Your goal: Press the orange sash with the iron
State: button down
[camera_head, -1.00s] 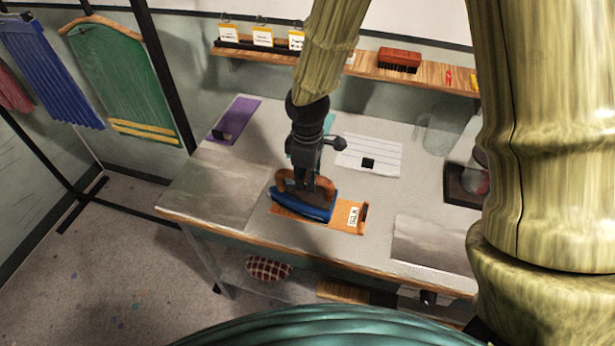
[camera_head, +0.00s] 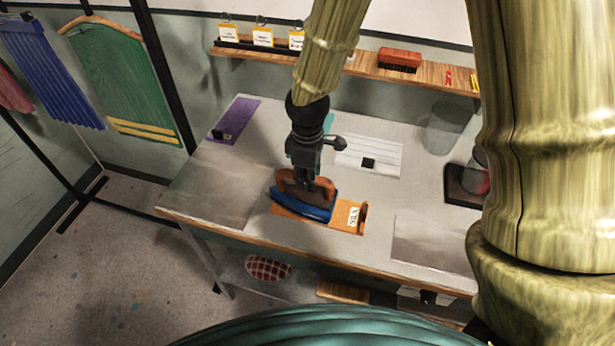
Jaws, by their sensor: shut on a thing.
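The orange sash (camera_head: 346,216) lies flat near the front edge of the table, with a white label and a dark bit at its right end. The iron (camera_head: 303,204), blue below with a brown handle, sits over the sash's left and middle part and seems to rest on it. My gripper (camera_head: 308,182) is shut on the iron's handle from above. The fingertips are partly hidden by the handle. The sash under the iron is hidden.
A purple cloth (camera_head: 232,119) lies at the table's back left and a white striped cloth (camera_head: 375,152) behind the iron. A clear container (camera_head: 441,130) and a dark stand (camera_head: 464,188) are at the right. A shelf (camera_head: 438,77) with a red brush (camera_head: 400,59) runs along the wall.

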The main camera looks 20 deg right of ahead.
jog(key=shift+r, duration=0.1)
dwell(0.3)
jog(key=shift+r+p, duration=2.25)
jog(key=shift+r, duration=0.2)
